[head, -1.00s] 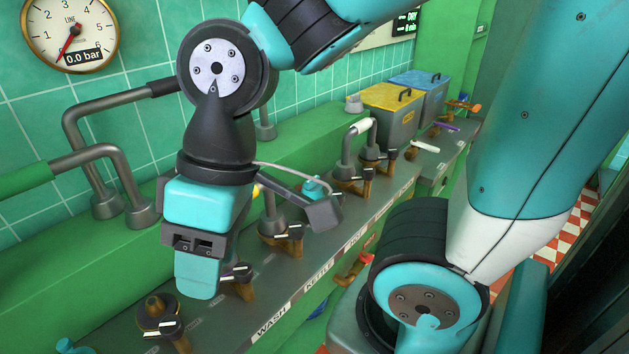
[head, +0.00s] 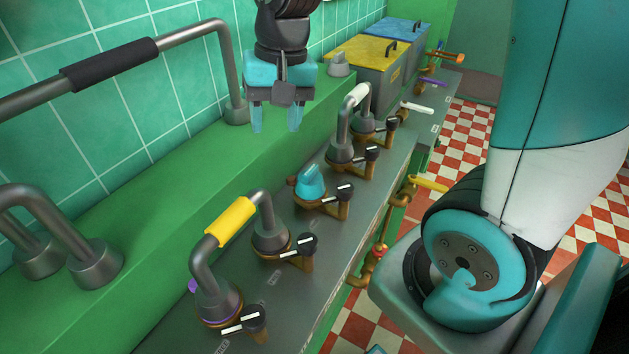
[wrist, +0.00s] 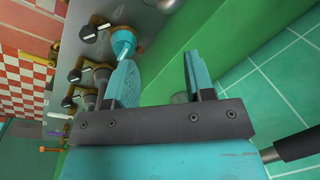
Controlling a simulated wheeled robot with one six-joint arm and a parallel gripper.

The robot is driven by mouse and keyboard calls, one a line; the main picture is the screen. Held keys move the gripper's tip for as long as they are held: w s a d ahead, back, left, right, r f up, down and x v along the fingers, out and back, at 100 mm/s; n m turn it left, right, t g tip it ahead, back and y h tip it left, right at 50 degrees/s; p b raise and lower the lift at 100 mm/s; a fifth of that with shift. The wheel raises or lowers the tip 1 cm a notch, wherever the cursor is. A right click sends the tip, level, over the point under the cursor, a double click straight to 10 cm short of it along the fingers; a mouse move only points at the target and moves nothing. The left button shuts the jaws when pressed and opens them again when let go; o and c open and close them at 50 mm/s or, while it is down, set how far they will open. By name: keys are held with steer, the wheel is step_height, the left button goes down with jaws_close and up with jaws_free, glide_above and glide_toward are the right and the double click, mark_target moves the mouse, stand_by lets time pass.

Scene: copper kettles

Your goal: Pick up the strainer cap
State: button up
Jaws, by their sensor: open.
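No label marks the strainer cap, and I cannot tell for certain which part it is. A short grey cap (head: 339,66) stands on the green ledge beside the yellow-lidded box. A teal cap (head: 310,183) sits upright on a brass port in the counter; it also shows in the wrist view (wrist: 123,42). My gripper (head: 276,122) is open and empty, pointing down above the green ledge, left of and nearer than the grey cap. In the wrist view its fingers (wrist: 160,68) are apart, with a partly hidden grey piece (wrist: 181,98) showing between them.
A bent pipe with a yellow grip (head: 230,222) and one with a white grip (head: 356,97) stand on the counter among black knobs. A dark-gripped pipe (head: 110,66) rises at left. The yellow-lidded box (head: 372,52) and blue-lidded box (head: 398,31) stand behind. The ledge is mostly bare.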

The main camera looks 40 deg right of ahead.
steer(key=w+d+f+m+h, duration=0.1)
steer(key=w+d+f+m, duration=0.25)
steer(key=d+m, duration=0.2)
steer(key=w+d+f+m+h, duration=0.1)
steer(key=w+d+f+m, duration=0.25)
steer(key=d, duration=0.35)
glide_above(310, 169)
steer(key=shift+m+g, duration=0.3)
steer(key=f, duration=1)
steer(key=shift+s+d+f+p, duration=0.1)
steer(key=shift+s+f+p, duration=0.05)
steer(key=shift+s+p, duration=0.15)
steer(key=shift+w+f+p, duration=0.15)
steer(key=shift+f+p, duration=0.3)
steer(key=shift+f, duration=1)
steer(key=shift+w+f+p, duration=0.1)
steer(key=shift+f+p, duration=0.3)
steer(key=shift+f, duration=1.05)
jaws_close()
step_height(310, 169, up, 20)
steer(key=b, duration=0.2)
